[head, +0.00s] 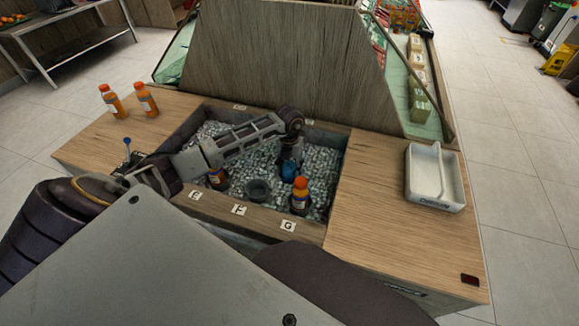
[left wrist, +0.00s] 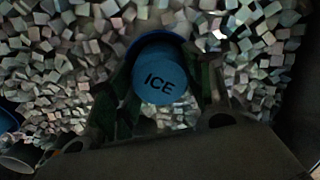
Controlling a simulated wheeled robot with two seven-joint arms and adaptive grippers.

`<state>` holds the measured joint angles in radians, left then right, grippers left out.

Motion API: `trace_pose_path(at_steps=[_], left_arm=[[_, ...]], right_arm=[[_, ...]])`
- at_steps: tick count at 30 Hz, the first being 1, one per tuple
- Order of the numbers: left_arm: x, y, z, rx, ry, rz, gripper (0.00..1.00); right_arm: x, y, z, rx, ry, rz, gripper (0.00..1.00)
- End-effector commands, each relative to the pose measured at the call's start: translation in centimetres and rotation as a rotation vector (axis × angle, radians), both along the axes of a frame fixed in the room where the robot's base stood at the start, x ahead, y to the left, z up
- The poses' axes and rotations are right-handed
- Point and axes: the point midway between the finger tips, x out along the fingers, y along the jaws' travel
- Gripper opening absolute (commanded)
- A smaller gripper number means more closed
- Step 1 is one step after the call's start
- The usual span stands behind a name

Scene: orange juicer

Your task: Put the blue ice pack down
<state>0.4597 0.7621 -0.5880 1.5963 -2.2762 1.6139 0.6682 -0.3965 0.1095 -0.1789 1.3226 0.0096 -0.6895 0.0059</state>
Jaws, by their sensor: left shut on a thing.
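The blue ice pack (head: 290,170) is a small blue cylinder in the sunken ice bin. Its round end with the word ICE faces the camera in the left wrist view (left wrist: 160,82). My left gripper (head: 290,158) reaches down into the bin and is shut on the ice pack, with a finger on each side of it. Ice cubes (left wrist: 240,45) lie close around and below the pack; I cannot tell whether it touches them. My right gripper is not in view.
An orange juice bottle (head: 300,196) stands right of the pack, and another (head: 218,178) stands left. A dark cup (head: 258,190) sits between them. Two bottles (head: 147,100) stand on the left counter. A white tray (head: 424,182) is on the right counter, with bare wood before it.

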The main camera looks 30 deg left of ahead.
Motion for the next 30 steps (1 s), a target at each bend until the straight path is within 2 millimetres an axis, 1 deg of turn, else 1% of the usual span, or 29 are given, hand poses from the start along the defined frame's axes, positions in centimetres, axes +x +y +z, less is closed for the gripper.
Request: trace_pose_path(at_steps=[7,12,23,24,28,29,30], left_arm=[[0.0,0.0,0.0,0.0,-0.001,0.0,0.24],[0.1,0.0,-0.2,-0.001,-0.001,0.0,0.24],[0.1,0.0,-0.6,-0.001,-0.001,0.0,0.24],[0.0,0.0,-0.6,0.0,-0.001,0.0,0.54],[0.0,0.0,-0.6,0.0,-0.001,0.0,0.71],[0.0,0.0,-0.6,0.0,-0.001,0.0,0.73],[0.0,0.0,-0.6,0.0,-0.001,0.0,0.73]], right_arm=[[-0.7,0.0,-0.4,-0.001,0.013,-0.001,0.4],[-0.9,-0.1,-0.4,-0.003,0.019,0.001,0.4],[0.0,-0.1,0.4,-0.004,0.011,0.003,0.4],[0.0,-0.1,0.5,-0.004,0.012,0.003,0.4],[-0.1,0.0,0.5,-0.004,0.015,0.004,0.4],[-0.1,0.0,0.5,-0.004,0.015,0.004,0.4],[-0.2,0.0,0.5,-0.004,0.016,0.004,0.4]])
